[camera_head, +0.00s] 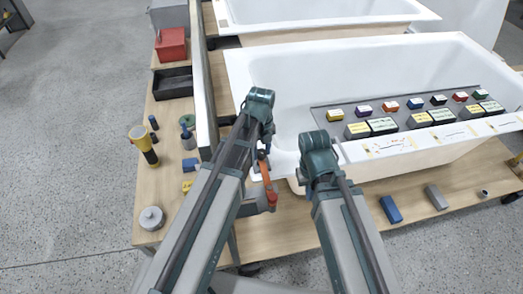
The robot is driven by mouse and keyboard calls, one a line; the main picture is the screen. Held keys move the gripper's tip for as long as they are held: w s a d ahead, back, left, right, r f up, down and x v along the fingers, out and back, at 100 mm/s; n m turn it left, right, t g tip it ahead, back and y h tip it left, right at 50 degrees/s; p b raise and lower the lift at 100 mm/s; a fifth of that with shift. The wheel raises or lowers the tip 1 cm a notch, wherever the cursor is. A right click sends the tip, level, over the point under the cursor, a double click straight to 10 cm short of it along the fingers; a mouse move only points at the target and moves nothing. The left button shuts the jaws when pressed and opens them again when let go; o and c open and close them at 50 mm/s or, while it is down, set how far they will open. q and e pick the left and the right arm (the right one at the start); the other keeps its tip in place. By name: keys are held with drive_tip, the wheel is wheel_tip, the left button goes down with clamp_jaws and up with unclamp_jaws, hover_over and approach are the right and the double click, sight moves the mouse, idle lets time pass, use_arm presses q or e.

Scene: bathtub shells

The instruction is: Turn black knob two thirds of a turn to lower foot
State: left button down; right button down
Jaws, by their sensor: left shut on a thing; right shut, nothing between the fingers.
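My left gripper (262,155) is at the near left corner of the white bathtub shell (240,72). It is shut, and a long orange-red piece (266,176) hangs down from it to a red end near the wooden board. The fingers themselves are largely hidden by my arm. My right gripper (305,184) is shut and empty, just right of the orange-red piece at the tub's near rim. I cannot make out a black knob or a foot for certain.
Left of the tub, the wooden bench holds a red box (171,45), a black tray (172,83), a yellow-and-black torch-like tool (145,145) and a grey round piece (151,218). A blue block (391,209) and a grey block (436,197) lie on the front board.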

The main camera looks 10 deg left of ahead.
sight(262, 153)
use_arm(q)
drive_tip(key=shift+c, duration=1.9)
unclamp_jaws()
drive_tip(key=shift+r, duration=0.15)
wheel_tip(262, 153, up, 14)
drive_tip(key=p, duration=1.3)
drive_tip(key=shift+f+p, duration=0.2)
drive_tip(key=shift+p, duration=0.2)
drive_tip(key=shift+s, duration=0.1)
